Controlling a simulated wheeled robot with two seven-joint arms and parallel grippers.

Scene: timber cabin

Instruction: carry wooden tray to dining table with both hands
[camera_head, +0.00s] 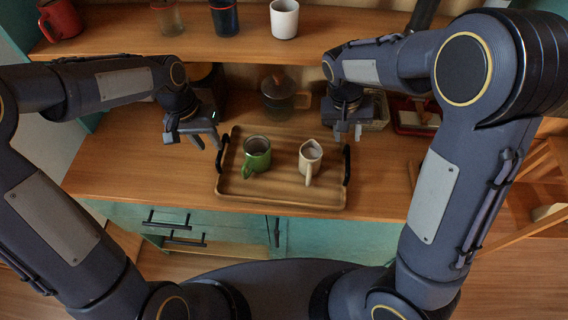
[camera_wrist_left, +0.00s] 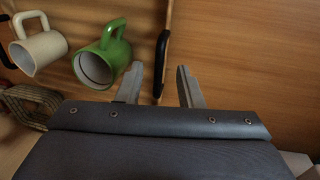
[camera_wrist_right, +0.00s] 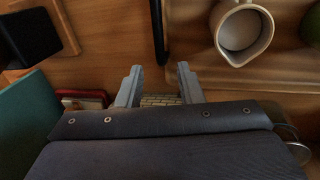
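The wooden tray (camera_head: 280,194) lies flat on the wooden counter, with black handles at its left (camera_head: 222,156) and right (camera_head: 346,165) ends. A green mug (camera_head: 257,153) and a cream mug (camera_head: 310,157) stand on it. My left gripper (camera_head: 207,142) is open and empty, just left of the left handle; in the left wrist view that handle (camera_wrist_left: 163,50) is near its fingertips (camera_wrist_left: 165,75). My right gripper (camera_head: 346,135) is open, above and near the right handle; in the right wrist view this handle (camera_wrist_right: 158,30) lies beyond and between the fingertips (camera_wrist_right: 160,75). Neither gripper visibly touches a handle.
The counter (camera_head: 120,165) is clear left of the tray. A glass jar (camera_head: 278,95) stands behind it, and a basket and red item (camera_head: 415,118) are at the back right. A shelf (camera_head: 230,47) above holds several cups. Teal drawers (camera_head: 175,225) sit below the front edge.

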